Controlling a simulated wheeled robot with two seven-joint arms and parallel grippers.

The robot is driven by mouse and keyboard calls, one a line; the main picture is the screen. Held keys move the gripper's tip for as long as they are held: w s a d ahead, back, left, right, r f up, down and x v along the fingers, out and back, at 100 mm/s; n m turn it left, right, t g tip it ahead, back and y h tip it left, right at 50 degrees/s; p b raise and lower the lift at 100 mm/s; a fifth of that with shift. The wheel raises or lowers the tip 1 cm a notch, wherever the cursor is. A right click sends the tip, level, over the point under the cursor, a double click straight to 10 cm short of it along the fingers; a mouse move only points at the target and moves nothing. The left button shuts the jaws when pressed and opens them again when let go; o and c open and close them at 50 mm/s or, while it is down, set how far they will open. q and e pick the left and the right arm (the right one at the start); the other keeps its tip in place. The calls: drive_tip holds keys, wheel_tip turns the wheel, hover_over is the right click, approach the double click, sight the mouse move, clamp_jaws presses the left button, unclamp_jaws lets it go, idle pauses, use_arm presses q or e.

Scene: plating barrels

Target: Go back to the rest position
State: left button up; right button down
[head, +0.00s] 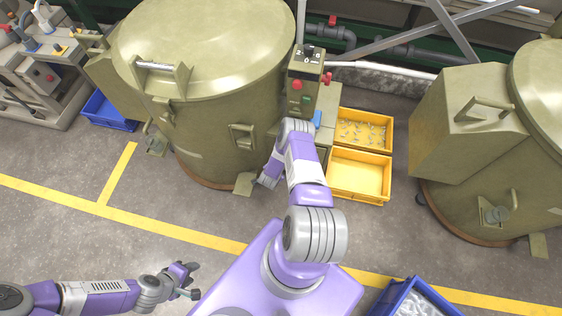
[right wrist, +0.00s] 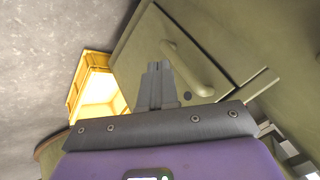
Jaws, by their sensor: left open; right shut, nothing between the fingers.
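My left gripper (head: 193,280) is open and empty over the grey floor at the lower left of the head view, with its fingers apart. My right arm reaches up the middle of the head view to the large olive barrel (head: 210,45) and its control box (head: 305,82). My right gripper (right wrist: 155,66) is shut and empty in the right wrist view. Its fingertips show just left of a bar handle (right wrist: 188,70) on an olive panel (right wrist: 140,45). I cannot tell whether they touch it. In the head view the right fingertips are hard to make out.
Two yellow bins stand right of the control box; the rear one (head: 388,134) holds small metal parts, the front one (head: 358,176) looks empty. Another olive barrel (head: 540,120) stands at right. A blue crate (head: 385,300) is at lower right.

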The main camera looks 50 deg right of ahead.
drive_tip(key=a+r+p, duration=0.2)
drive_tip(key=a+r, duration=0.2)
drive_tip(key=r, duration=0.1)
drive_tip(key=shift+a+r, duration=0.2)
drive_tip(key=shift+a, duration=0.05)
